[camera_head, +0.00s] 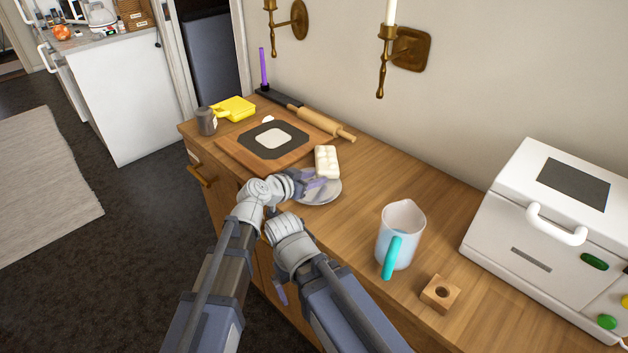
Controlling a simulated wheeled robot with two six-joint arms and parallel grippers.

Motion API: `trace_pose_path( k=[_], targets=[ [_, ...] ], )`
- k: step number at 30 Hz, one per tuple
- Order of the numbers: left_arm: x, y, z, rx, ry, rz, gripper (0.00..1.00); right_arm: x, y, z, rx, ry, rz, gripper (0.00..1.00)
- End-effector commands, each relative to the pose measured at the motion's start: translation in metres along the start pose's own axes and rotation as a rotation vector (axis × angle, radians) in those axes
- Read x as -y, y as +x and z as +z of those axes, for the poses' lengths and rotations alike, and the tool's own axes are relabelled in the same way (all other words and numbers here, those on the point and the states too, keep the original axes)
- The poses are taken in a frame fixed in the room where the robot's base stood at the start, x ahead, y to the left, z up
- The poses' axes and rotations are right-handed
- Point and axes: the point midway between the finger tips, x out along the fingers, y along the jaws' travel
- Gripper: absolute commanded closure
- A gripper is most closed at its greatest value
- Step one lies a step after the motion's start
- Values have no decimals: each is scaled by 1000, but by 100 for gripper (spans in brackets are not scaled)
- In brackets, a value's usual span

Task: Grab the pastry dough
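The pastry dough looks to be the flat, pale rounded sheet (273,138) on a dark mat (246,143). The mat lies on a wooden board (233,150) on the counter. My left gripper (318,180) is over a grey plate (325,197), to the right of and nearer than the dough, and apart from it. Its purple fingers look spread with nothing between them. My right gripper (281,294) is low by the counter's front edge, mostly hidden behind its own wrist; only a purple fingertip shows.
A white bumpy block (327,161) stands by the plate, close to my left gripper. A rolling pin (320,123) lies behind the board. A grey jar (206,121) and yellow dustpan-like item (235,107) are left. A jug (401,233), wooden block (441,293) and white appliance (550,220) are right.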

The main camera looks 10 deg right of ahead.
Motion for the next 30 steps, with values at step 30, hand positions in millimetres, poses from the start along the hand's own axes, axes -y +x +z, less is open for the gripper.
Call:
trace_pose_path(
  k=[30],
  targets=[
    [0,-8,-20,-1,0,-1,100,-2,-22,1,0,0,0,0]
  ],
)
